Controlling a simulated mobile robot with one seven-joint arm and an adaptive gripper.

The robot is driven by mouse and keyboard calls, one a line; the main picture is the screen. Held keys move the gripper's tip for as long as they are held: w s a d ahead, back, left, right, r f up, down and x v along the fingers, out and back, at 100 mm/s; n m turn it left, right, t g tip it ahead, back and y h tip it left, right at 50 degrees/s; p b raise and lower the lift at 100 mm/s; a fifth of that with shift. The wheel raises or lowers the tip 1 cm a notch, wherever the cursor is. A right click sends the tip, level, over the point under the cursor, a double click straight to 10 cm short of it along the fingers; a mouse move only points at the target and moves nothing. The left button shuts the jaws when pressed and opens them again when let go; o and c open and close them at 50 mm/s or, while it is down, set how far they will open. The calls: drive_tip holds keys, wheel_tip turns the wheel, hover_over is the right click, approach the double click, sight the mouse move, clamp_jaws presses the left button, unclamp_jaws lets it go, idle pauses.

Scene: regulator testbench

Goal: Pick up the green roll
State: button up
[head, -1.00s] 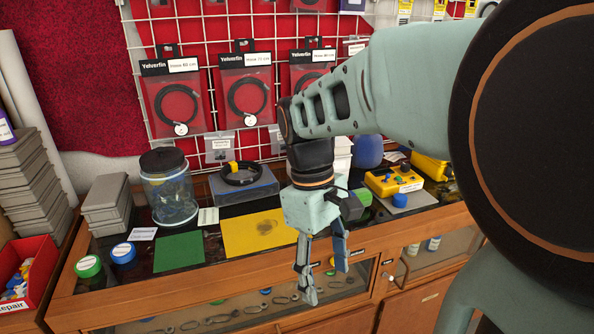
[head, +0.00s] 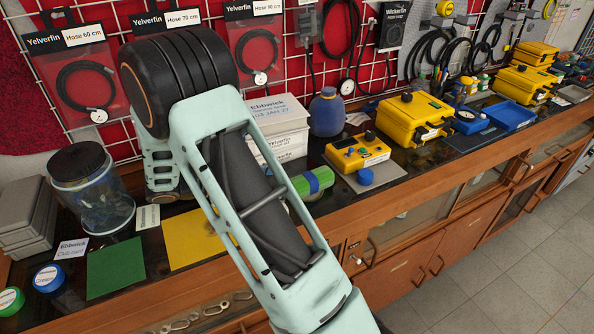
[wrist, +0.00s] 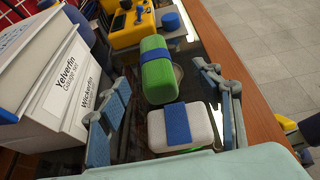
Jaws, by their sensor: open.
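The green roll (wrist: 158,72) has a blue band around its middle and lies on the dark counter top. In the head view, the green roll (head: 306,184) shows partly, just right of my arm. A white roll (wrist: 198,126) with a blue band lies close beside it, nearer the bottom of the wrist view. My gripper (wrist: 162,82) is open, with one finger left and one right of the rolls in the picture. Nothing is held. In the head view my arm hides the gripper and the white roll.
White labelled boxes (head: 277,126) stand behind the rolls, close to the left finger in the wrist view. A yellow device (head: 358,152) and a blue cap (head: 365,176) lie to the right. A glass jar (head: 92,190) stands left. The wooden counter edge (wrist: 243,75) runs along the right.

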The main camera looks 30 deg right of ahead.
sight(306, 177)
drive_tip(key=shift+w+d+f, duration=0.15)
drive_tip(key=shift+w+f, duration=0.05)
drive_tip(key=shift+w, duration=0.15)
drive_tip(key=shift+d+f, duration=0.15)
drive_tip(key=shift+d, duration=0.1)
drive_tip(key=x, duration=0.4)
drive_tip(key=shift+d, duration=0.35)
drive_tip(key=x, duration=0.5)
drive_tip(key=shift+w+d+p, duration=0.1)
drive_tip(key=shift+d+p, duration=0.1)
drive_tip(key=shift+p, duration=0.2)
drive_tip(key=c, duration=1.3)
drive_tip(key=shift+c, duration=0.2)
drive_tip(key=shift+r, duration=0.25)
